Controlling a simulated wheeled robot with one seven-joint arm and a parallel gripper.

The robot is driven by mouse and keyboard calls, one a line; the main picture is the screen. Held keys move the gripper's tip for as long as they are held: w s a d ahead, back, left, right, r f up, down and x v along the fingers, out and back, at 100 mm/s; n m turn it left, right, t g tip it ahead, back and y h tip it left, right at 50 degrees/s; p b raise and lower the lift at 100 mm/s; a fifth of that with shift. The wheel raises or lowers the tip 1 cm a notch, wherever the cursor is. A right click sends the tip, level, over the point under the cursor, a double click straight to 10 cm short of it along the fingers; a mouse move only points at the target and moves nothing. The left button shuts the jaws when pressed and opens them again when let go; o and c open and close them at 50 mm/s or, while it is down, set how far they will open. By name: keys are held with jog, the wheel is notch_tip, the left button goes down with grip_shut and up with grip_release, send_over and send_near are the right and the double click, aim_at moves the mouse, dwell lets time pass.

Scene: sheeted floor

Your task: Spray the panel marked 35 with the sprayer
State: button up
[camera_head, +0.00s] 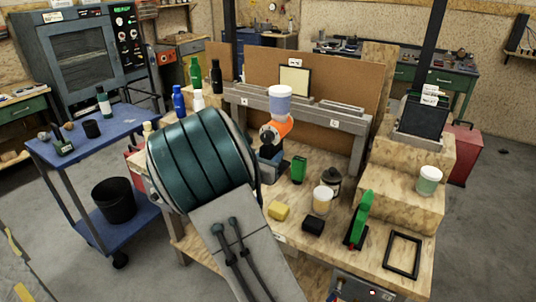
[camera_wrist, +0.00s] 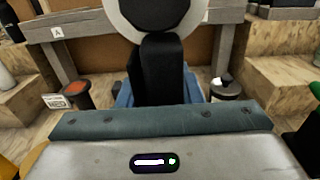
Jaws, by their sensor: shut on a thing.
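The sprayer (camera_head: 276,128) has an orange body and a blue cup with a white lid. It is upright above the bench in front of the shelf. In the wrist view, its black handle (camera_wrist: 161,75) stands in the middle, with a white round part above it. My gripper (camera_wrist: 160,98) is shut on the sprayer; its fingertips are mostly hidden. A pale yellow panel in a dark frame (camera_head: 295,81) stands behind the sprayer. A dark panel (camera_head: 421,118) stands on the right wooden step. Their tags are too small to read.
Bottles stand left of the wooden shelf (camera_head: 345,121). A blue cart (camera_head: 85,140) is at left.

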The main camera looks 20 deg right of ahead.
jog(key=x, duration=0.4)
jog(key=shift+w+d+r, duration=0.15)
jog(key=shift+w, duration=0.1)
jog(key=w+a+p, duration=0.5)
jog(key=w+a, duration=0.7)
jog(key=w, duration=0.3)
jog(key=shift+w, duration=0.1)
jog(key=shift+c, duration=0.3)
